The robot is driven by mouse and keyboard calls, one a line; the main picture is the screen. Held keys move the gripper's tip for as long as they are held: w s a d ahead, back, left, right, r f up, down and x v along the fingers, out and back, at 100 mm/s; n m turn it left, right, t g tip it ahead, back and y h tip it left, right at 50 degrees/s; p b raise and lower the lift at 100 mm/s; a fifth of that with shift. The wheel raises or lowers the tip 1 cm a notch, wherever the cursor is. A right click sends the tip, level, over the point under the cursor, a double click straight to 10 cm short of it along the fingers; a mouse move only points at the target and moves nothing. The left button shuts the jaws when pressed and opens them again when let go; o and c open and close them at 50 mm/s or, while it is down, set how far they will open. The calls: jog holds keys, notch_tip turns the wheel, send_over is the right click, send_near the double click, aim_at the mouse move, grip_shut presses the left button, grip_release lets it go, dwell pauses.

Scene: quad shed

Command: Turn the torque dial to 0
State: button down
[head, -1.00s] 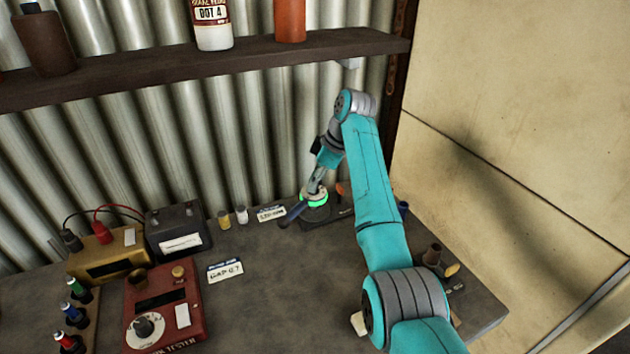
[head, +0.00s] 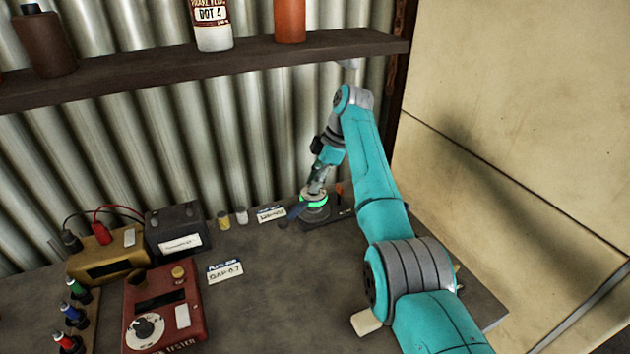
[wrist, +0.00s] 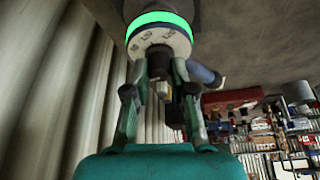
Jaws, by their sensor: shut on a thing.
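The torque dial (wrist: 160,38) is a pale ring with dark markings under a glowing green band, in the wrist view. A dark knob stub at its centre sits between my gripper's fingers. In the head view the green-banded dial (head: 314,203) is on its dark base at the back right of the bench. A dark blue handle (head: 297,209) sticks out from it to the left. My gripper (wrist: 160,68) is shut on the knob. My arm comes in from the right and hides part of the base. The dial's reading is too small to tell.
A red tester (head: 166,310) and a gold box (head: 108,257) stand on the left of the bench. A small white jar (head: 241,216) and a label card (head: 270,214) are left of the dial. A wooden shelf (head: 180,68) runs above.

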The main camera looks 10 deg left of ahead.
jog(key=shift+d+f, duration=0.1)
jog(key=c, duration=1)
grip_release()
jog(key=shift+o, duration=0.2)
jog(key=shift+r, duration=0.2)
jog(key=shift+d+r, duration=0.1)
jog(key=shift+r, duration=0.15)
jog(key=v, duration=0.4)
jog(key=shift+w+d+r, duration=0.15)
jog(key=shift+r, duration=0.1)
jog(key=w+d, duration=0.4)
jog(key=d, duration=0.7)
jog(key=shift+f, duration=0.2)
